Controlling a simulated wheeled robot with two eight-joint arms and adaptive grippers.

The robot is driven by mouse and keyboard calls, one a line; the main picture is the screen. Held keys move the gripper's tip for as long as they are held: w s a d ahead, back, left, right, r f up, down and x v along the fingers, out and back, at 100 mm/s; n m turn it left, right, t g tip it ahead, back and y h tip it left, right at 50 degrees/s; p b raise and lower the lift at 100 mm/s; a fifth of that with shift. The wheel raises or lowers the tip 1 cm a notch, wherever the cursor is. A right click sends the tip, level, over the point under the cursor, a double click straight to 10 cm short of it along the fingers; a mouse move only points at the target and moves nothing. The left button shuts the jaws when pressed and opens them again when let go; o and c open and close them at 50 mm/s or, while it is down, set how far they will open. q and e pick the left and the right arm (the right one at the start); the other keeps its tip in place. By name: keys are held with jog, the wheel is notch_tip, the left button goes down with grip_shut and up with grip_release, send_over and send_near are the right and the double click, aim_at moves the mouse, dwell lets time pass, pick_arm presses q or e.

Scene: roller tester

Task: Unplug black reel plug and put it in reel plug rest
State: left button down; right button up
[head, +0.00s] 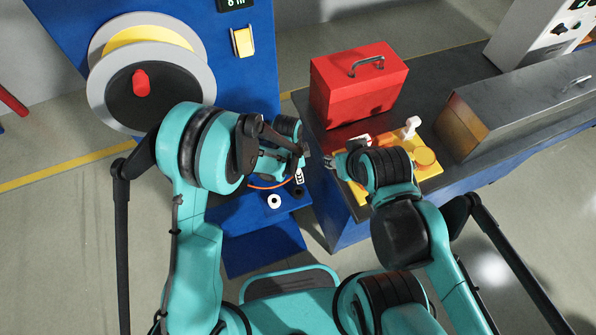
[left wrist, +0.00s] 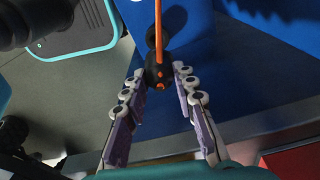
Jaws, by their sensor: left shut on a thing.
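My left gripper (left wrist: 158,80) is shut on the black reel plug (left wrist: 157,74), with one finger on each side of it. An orange cable (left wrist: 158,22) runs from the plug. In the head view my left gripper (head: 298,176) is over a low blue ledge (head: 252,217), where the orange cable (head: 266,187) also shows. A white ring with a dark centre (head: 274,201) and a black round part (head: 298,191) are on this ledge. I cannot tell whether the plug is seated. My right gripper (head: 331,163) is beside the workbench; its opening is unclear.
A large reel (head: 150,80) is on the blue machine at the left. A red toolbox (head: 358,85), a yellow tray (head: 430,168) with parts and a grey metal case (head: 510,100) stand on the dark workbench at the right. My two grippers are close together.

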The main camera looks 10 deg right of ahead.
pick_arm(q)
jog(key=shift+f+b, duration=0.75)
jog(key=shift+b, duration=0.05)
jog(key=shift+f+b, duration=1.9)
jog(key=shift+f, duration=0.25)
jog(key=shift+b, duration=0.4)
jog(key=shift+f, duration=0.1)
jog(key=shift+f+b, duration=1.55)
jog(key=shift+b, duration=0.05)
jog(key=c, duration=1.1)
grip_release()
jog(key=shift+c, duration=0.2)
